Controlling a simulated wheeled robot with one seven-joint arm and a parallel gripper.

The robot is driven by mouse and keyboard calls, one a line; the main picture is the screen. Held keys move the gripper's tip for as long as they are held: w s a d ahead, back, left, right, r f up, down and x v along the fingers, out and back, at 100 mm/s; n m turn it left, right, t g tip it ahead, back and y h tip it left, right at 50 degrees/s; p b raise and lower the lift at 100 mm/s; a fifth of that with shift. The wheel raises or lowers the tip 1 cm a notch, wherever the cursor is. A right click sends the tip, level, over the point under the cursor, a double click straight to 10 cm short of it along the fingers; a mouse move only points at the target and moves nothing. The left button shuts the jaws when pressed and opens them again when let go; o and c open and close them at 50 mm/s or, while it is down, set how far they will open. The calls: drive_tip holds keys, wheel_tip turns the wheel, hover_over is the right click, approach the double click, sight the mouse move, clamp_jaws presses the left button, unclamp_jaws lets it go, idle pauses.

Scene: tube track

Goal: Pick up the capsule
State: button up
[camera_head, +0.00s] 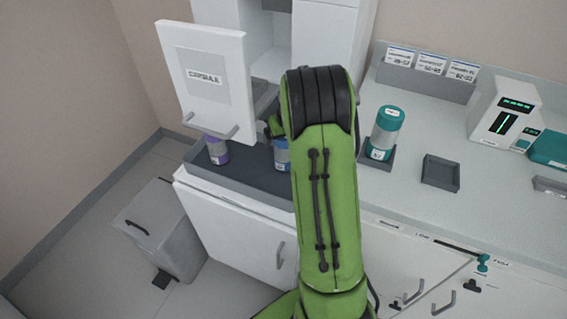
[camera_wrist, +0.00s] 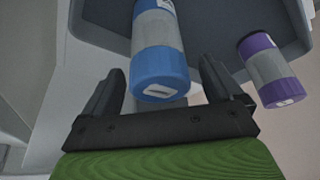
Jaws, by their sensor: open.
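A blue-capped capsule (camera_head: 282,156) with a pale middle stands in the dark tray (camera_head: 245,181), partly hidden by my green arm in the head view. In the wrist view the blue capsule (camera_wrist: 158,55) lies ahead, between the lines of my two fingers. My gripper (camera_wrist: 160,72) is open and empty, with one dark finger on each side of the capsule's near end. I cannot tell how far the fingers reach along it. A purple capsule (camera_head: 216,149) stands to its left in the tray; it shows on the right in the wrist view (camera_wrist: 270,70).
A raised white door marked CAPSULE (camera_head: 205,78) hangs beside the tray. A teal capsule (camera_head: 385,133) stands in a small holder on the counter (camera_head: 420,215). An empty square holder (camera_head: 440,173) and a white device (camera_head: 505,112) are further right. A grey bin (camera_head: 165,230) stands on the floor.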

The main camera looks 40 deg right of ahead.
drive_tip(key=c, duration=1.2)
drive_tip(key=shift+r, duration=0.25)
drive_tip(key=s+a, duration=0.2)
drive_tip(key=s, duration=0.6)
wheel_tip(320, 180, up, 15)
drive_tip(key=p, duration=0.5)
drive_tip(key=shift+w+f, duration=0.15)
drive_tip(key=shift+f, duration=0.05)
